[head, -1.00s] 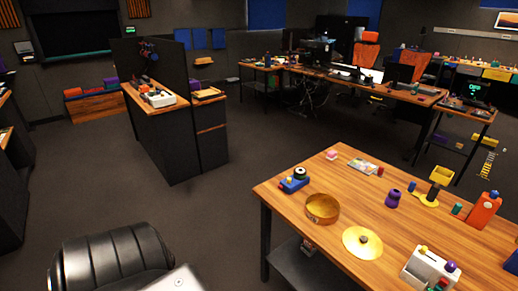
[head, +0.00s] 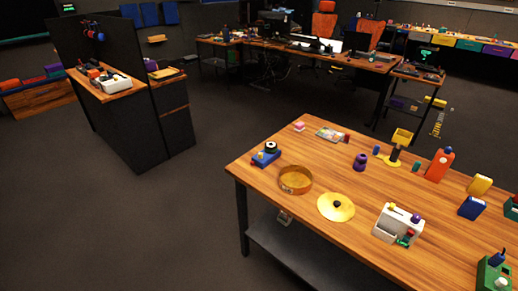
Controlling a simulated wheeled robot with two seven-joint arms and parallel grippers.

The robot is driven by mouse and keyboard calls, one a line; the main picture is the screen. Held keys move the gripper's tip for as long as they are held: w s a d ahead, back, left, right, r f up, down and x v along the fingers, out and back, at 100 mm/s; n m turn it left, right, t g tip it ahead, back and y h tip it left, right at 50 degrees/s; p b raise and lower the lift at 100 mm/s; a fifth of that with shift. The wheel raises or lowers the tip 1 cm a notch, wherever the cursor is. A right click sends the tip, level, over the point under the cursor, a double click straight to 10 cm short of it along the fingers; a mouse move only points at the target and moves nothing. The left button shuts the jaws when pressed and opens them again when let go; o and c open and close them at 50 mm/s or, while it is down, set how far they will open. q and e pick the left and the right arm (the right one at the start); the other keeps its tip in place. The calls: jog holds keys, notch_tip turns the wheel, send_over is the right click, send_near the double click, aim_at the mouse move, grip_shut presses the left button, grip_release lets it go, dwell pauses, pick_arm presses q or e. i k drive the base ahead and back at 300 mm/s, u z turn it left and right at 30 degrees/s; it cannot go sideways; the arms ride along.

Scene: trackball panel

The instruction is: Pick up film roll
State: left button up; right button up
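No object in the head view is clearly recognisable as a film roll. Small upright cylinders stand on the wooden table (head: 285,212): a blue one (head: 376,150) and a green one (head: 415,166). A black and white round piece (head: 271,147) sits on a blue block (head: 265,158) near the table's far left corner. These are too small to identify surely. Neither of my grippers is in view.
A dark cabinet (head: 168,112) stands at left. Open floor (head: 120,215) lies left of the table.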

aim_at(268, 150)
jog(key=k, duration=0.65)
jog(key=z, duration=0.6)
jog(key=i, duration=0.55)
jog(key=z, duration=0.6)
jog(key=i, duration=0.75)
jog(key=u, duration=0.8)
jog(key=i, duration=0.45)
jog(key=u, duration=0.45)
